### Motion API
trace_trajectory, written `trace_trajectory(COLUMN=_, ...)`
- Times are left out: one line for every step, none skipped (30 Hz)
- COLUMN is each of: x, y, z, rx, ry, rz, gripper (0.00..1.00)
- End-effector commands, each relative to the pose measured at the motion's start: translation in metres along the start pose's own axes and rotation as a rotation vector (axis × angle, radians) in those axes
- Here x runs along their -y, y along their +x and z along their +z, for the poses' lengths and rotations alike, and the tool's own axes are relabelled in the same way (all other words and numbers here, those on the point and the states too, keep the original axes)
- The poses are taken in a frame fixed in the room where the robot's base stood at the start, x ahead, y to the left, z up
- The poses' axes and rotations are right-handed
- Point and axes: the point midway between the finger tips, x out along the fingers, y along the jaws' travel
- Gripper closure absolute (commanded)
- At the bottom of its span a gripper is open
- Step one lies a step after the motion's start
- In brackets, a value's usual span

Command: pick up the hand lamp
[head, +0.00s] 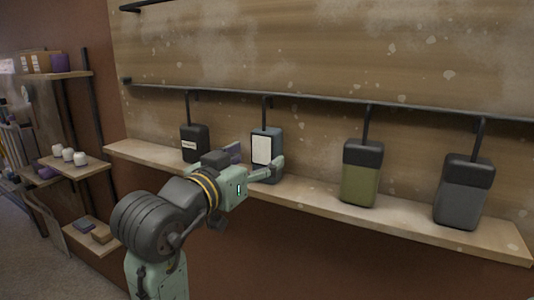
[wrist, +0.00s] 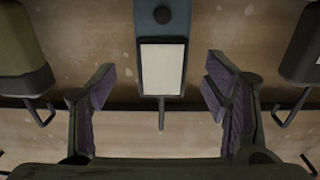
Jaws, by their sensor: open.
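The hand lamp (head: 262,146) appears to be the blue-grey block with a pale front panel and a dark hook above it. It stands on the wall shelf, second from the left in the head view. In the wrist view, which is upside down, the lamp (wrist: 160,16) shows at the top middle with its hook pointing down. My gripper (head: 256,162) is in front of its lower part and hides some of it. In the wrist view my gripper (wrist: 160,82) has its fingers wide apart, one on each side of the lamp, with clear gaps and nothing held.
On the same shelf (head: 400,218) stand a black block (head: 194,143) to the left, and a green block (head: 361,174) and a grey block (head: 464,191) to the right. A dark rail (head: 310,98) runs above. A side rack (head: 75,165) holds small items.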

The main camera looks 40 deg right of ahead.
Motion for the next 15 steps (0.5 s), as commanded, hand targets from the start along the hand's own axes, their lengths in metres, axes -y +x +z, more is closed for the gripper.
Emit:
trace_trajectory(x=0.000, y=0.005, z=0.000, rx=0.001, ry=-0.002, rz=0.000, gripper=0.30)
trace_trajectory(x=0.000, y=0.007, z=0.000, rx=0.000, ry=-0.002, rz=-0.001, gripper=0.30)
trace_trajectory(x=0.000, y=0.009, z=0.000, rx=-0.001, ry=-0.001, rz=-0.001, gripper=0.30)
trace_trajectory(x=0.000, y=0.010, z=-0.001, rx=-0.001, ry=-0.001, rz=-0.001, gripper=0.30)
trace_trajectory(x=0.000, y=0.011, z=-0.001, rx=-0.001, ry=-0.001, rz=-0.001, gripper=0.30)
trace_trajectory(x=0.000, y=0.014, z=-0.001, rx=-0.001, ry=-0.001, rz=-0.001, gripper=0.30)
trace_trajectory(x=0.000, y=0.016, z=-0.001, rx=-0.001, ry=-0.001, rz=-0.001, gripper=0.30)
trace_trajectory(x=0.000, y=0.019, z=-0.002, rx=0.000, ry=-0.001, rz=-0.001, gripper=0.30)
trace_trajectory(x=0.001, y=0.024, z=-0.002, rx=0.000, ry=-0.001, rz=-0.001, gripper=0.30)
trace_trajectory(x=0.000, y=0.029, z=-0.002, rx=0.000, ry=-0.001, rz=0.000, gripper=0.30)
trace_trajectory(x=0.000, y=0.033, z=-0.003, rx=0.000, ry=-0.002, rz=0.001, gripper=0.30)
trace_trajectory(x=0.000, y=0.040, z=-0.003, rx=0.001, ry=-0.002, rz=0.000, gripper=0.30)
trace_trajectory(x=0.000, y=0.045, z=-0.003, rx=0.001, ry=-0.002, rz=0.000, gripper=0.30)
trace_trajectory(x=0.000, y=0.049, z=-0.003, rx=0.000, ry=-0.002, rz=0.000, gripper=0.30)
trace_trajectory(x=0.001, y=0.054, z=-0.002, rx=0.000, ry=-0.002, rz=-0.001, gripper=0.30)
